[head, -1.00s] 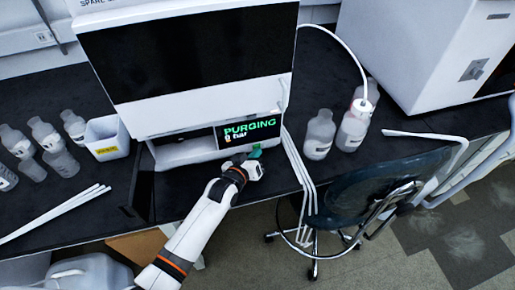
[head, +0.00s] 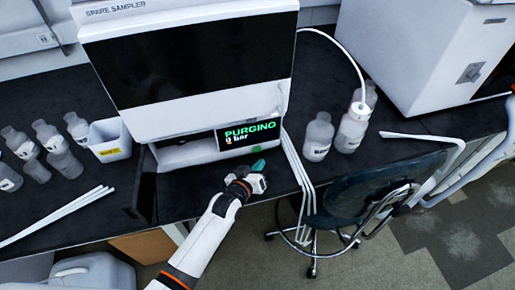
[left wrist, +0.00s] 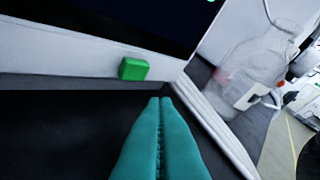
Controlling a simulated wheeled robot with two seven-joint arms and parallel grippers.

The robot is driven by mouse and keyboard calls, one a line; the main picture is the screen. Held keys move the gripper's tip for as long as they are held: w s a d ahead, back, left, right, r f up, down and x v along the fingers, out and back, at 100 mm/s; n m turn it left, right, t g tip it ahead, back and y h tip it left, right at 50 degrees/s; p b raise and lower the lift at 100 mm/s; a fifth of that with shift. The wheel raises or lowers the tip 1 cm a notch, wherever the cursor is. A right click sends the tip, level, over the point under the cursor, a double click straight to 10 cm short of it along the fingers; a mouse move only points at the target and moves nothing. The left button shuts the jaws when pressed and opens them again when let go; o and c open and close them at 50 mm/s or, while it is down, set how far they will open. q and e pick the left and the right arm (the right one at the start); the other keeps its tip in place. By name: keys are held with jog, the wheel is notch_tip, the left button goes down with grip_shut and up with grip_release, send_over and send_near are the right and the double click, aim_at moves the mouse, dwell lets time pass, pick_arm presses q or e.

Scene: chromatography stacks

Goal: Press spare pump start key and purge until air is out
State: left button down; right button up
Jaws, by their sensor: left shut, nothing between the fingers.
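The spare pump's display (head: 250,134) reads "PURGING" in green with what looks like "0 bar" in white below. The green start key (left wrist: 133,69) sits on the pump's white lower front edge in the left wrist view. My left gripper (head: 258,166) is just in front of the pump's lower right front, with its teal fingers together and empty. The left wrist view shows the fingertips (left wrist: 160,101) below and right of the key, apart from it. My right gripper is not in view.
The spare sampler (head: 190,60) sits above the pump. White tubes (head: 297,165) hang over the bench edge beside it. Clear bottles (head: 318,137) stand to the right, one with a tube in its cap. More bottles and a white bin (head: 110,140) are left. A chair (head: 375,190) stands at right.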

pick_arm(q)
jog(key=shift+s+d+r+p, duration=0.1)
jog(key=shift+s+d+p, duration=0.2)
jog(key=shift+s, duration=0.45)
jog(key=shift+s+d+p, duration=0.2)
jog(key=shift+s+p, duration=0.15)
jog(key=shift+s, duration=0.4)
jog(key=s+a+r+m+g+y, duration=0.1)
jog(key=s+a+r+g+y, duration=0.15)
jog(key=s+a, duration=0.55)
jog(key=s+a+r+m+g+y, duration=0.15)
jog(key=s+a+g, duration=0.3)
jog(key=s, duration=0.45)
jog(key=s+a+r+g+y, duration=0.2)
jog(key=s+a+g, duration=0.1)
jog(key=s+a, duration=0.55)
notch_tip(320, 180, down, 28)
jog(key=s+g, duration=0.1)
jog(key=s, duration=0.2)
jog(key=s+a+f+g, duration=0.1)
jog(key=s+a+f, duration=0.1)
jog(key=s+f, duration=1.1)
jog(key=shift+s+f, duration=0.25)
jog(key=shift+s, duration=0.6)
